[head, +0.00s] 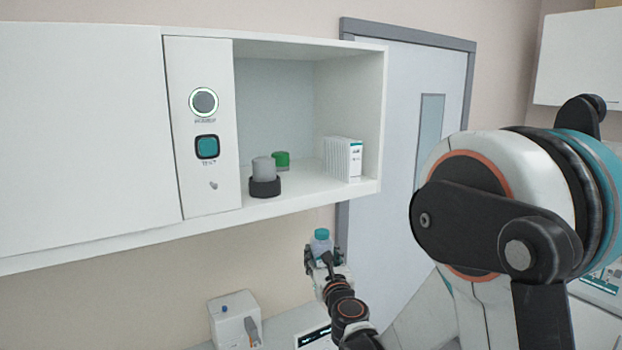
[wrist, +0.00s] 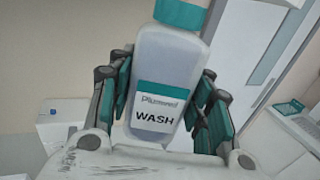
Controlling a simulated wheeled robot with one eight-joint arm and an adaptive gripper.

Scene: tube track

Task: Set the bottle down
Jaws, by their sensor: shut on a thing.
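The bottle (wrist: 165,75) is clear-bodied with a teal cap and a white label reading "WASH". In the wrist view it stands between the teal-padded fingers of my gripper (wrist: 162,118), slightly tilted in the picture. In the head view the bottle (head: 320,243) is small, held up by my gripper (head: 322,258) below and in front of the open wall shelf. My gripper is shut on it. The bottle's base is hidden by the gripper.
A white device (head: 235,320) stands on the counter below. A door (head: 400,130) is behind.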

